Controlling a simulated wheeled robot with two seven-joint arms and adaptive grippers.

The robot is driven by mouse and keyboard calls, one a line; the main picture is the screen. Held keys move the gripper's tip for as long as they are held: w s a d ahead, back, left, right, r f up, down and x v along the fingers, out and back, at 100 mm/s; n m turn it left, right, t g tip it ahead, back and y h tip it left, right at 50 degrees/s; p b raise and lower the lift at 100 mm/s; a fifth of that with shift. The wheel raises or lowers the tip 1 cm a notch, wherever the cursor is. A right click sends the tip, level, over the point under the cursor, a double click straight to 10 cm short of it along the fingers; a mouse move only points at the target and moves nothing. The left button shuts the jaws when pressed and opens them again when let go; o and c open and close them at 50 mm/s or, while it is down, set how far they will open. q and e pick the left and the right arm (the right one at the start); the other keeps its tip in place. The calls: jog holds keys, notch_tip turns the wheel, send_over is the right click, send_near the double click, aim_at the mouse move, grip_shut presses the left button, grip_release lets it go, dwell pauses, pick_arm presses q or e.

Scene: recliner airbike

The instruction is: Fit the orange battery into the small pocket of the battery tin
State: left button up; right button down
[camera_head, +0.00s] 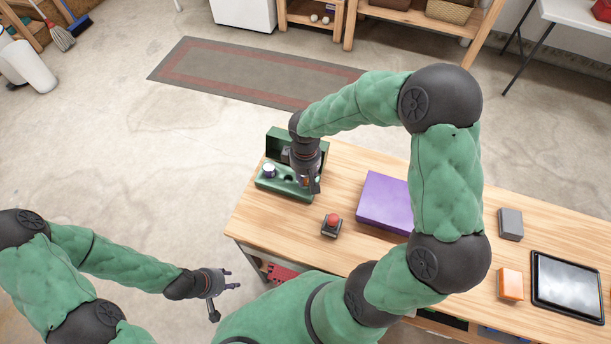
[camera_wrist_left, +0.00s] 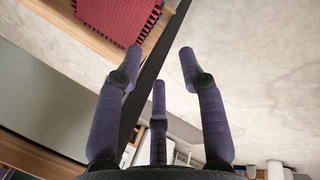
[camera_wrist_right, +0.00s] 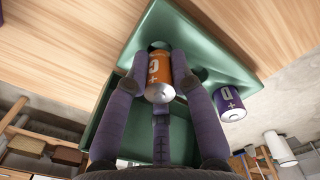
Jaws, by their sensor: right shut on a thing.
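The green battery tin (camera_head: 284,190) stands on the table's left end with its lid raised; it also fills the middle of the right wrist view (camera_wrist_right: 215,62). My right gripper (camera_head: 312,184) is over the tin's right part, shut on the orange battery (camera_wrist_right: 158,78). A little orange shows between the fingers in the head view. A dark round pocket (camera_wrist_right: 159,45) shows just past the battery's far end; whether the battery touches it I cannot tell. A purple battery (camera_wrist_right: 230,101) stands in the tin. My left gripper (camera_head: 222,292) is open and empty, off the table's front left.
A red button on a dark base (camera_head: 332,224) stands in front of the tin. A purple box (camera_head: 384,201) lies to its right. A grey block (camera_head: 510,224), an orange box (camera_head: 510,285) and a tablet (camera_head: 567,285) are farther right. A red mat (camera_wrist_left: 115,18) is near my left gripper.

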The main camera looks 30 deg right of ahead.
jog(key=shift+f+b, duration=0.65)
jog(key=shift+f, duration=0.2)
jog(key=c, duration=1)
grip_release()
jog(key=shift+r, duration=0.1)
notch_tip(320, 180, up, 12)
jog(key=shift+f, duration=0.1)
